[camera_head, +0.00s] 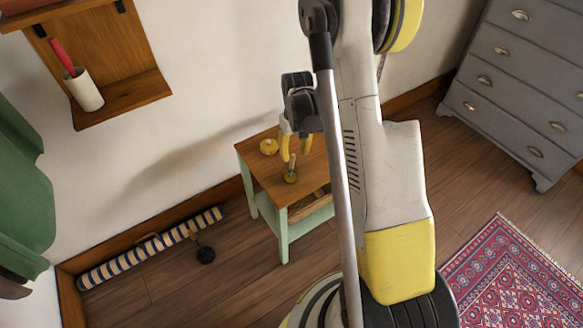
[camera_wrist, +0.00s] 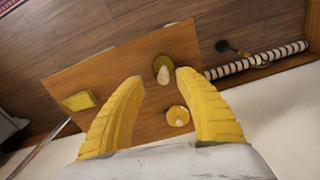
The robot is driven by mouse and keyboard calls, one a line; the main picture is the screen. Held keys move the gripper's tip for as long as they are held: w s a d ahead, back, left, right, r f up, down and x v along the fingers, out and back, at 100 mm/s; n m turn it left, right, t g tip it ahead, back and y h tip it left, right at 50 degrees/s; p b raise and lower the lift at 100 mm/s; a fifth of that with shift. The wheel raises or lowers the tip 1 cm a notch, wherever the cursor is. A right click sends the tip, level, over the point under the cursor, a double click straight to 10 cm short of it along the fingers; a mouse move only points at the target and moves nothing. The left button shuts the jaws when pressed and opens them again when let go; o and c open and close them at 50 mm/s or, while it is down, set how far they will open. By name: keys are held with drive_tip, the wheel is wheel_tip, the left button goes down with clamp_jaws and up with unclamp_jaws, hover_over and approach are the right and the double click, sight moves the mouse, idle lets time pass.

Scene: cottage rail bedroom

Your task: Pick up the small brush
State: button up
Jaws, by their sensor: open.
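A small olive-green round piece with an upright handle, which looks like the small brush (camera_head: 290,176), stands on the wooden-topped side table (camera_head: 259,169). In the wrist view the brush (camera_wrist: 163,70) shows its pale handle end-on, between my fingertips in the picture. My gripper (camera_head: 295,156) has yellow fingers, spread apart and empty, pointing down above the table. In the wrist view my gripper (camera_wrist: 160,77) frames the brush, with no clear contact. I cannot tell the exact height gap.
A yellow round piece with a pale knob (camera_wrist: 178,117) stands close to the brush. A yellow block (camera_wrist: 79,101) lies near the tabletop's other end. A striped roll (camera_head: 150,248) and a dark round-headed tool (camera_head: 206,255) lie on the floor. A grey dresser (camera_head: 520,85) stands right.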

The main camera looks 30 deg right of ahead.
sight(293, 160)
drive_tip(key=f, duration=0.1)
drive_tip(key=f+b, duration=0.1)
drive_tip(key=f, duration=0.2)
drive_tip(key=shift+w+a+f+b, duration=0.15)
drive_tip(key=shift+w+a+b, duration=0.1)
drive_tip(key=shift+b, duration=0.15)
drive_tip(key=shift+s, duration=0.1)
clamp_jaws()
